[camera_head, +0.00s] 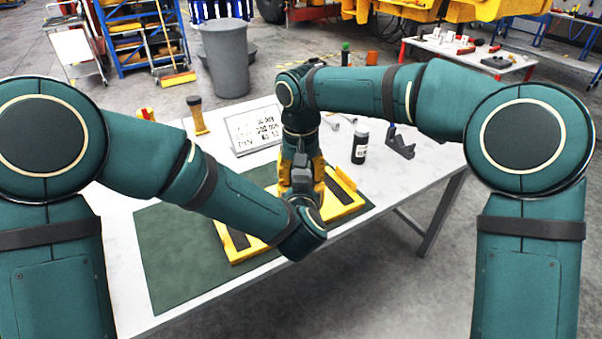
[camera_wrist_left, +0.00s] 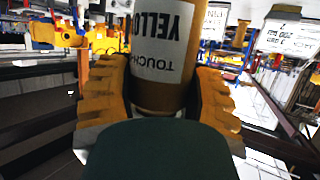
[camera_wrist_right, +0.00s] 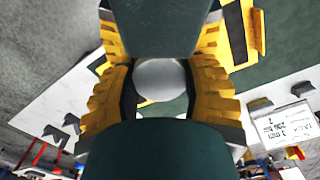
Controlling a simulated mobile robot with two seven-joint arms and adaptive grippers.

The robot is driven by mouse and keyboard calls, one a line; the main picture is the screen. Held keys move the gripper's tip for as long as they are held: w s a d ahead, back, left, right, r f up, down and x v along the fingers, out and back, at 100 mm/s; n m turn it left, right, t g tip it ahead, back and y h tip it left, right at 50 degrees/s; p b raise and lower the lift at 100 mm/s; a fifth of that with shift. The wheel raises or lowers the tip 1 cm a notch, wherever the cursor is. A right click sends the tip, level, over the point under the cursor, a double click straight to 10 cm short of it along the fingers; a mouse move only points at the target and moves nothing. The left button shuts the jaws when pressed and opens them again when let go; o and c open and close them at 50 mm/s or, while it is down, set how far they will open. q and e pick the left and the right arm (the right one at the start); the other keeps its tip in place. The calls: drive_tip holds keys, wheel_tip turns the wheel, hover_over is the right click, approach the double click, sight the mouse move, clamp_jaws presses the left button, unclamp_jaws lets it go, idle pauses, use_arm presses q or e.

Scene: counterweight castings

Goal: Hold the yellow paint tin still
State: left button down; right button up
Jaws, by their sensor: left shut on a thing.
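The yellow paint tin (camera_wrist_left: 163,50) fills the gap between my left gripper's (camera_wrist_left: 163,95) yellow fingers in the left wrist view. Its white label appears upside down and reads "TOUCH" and "YELLO". My left gripper is shut on it from both sides. My right gripper (camera_head: 302,178) points down over the yellow fixture. In the right wrist view its fingers (camera_wrist_right: 160,75) stand apart around a round white top (camera_wrist_right: 160,80), perhaps the tin's lid. Contact there is unclear.
The yellow fixture (camera_head: 345,203) lies on a green mat (camera_head: 175,250) on the white table. A lettered sign (camera_head: 254,129), a wooden-handled tool (camera_head: 197,115), a dark bottle (camera_head: 360,143) and a grey bracket (camera_head: 401,146) stand behind. The mat's left part is clear.

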drive_tip(key=shift+c, duration=0.7)
drive_tip(key=shift+n, duration=1.7)
drive_tip(key=o, duration=1.3)
drive_tip(key=shift+c, duration=0.2)
drive_tip(key=shift+r, duration=0.15)
drive_tip(key=shift+r, duration=2.15)
drive_tip(key=shift+r+m, duration=1.55)
drive_tip(key=shift+m, duration=0.15)
drive_tip(key=shift+f, duration=3.85)
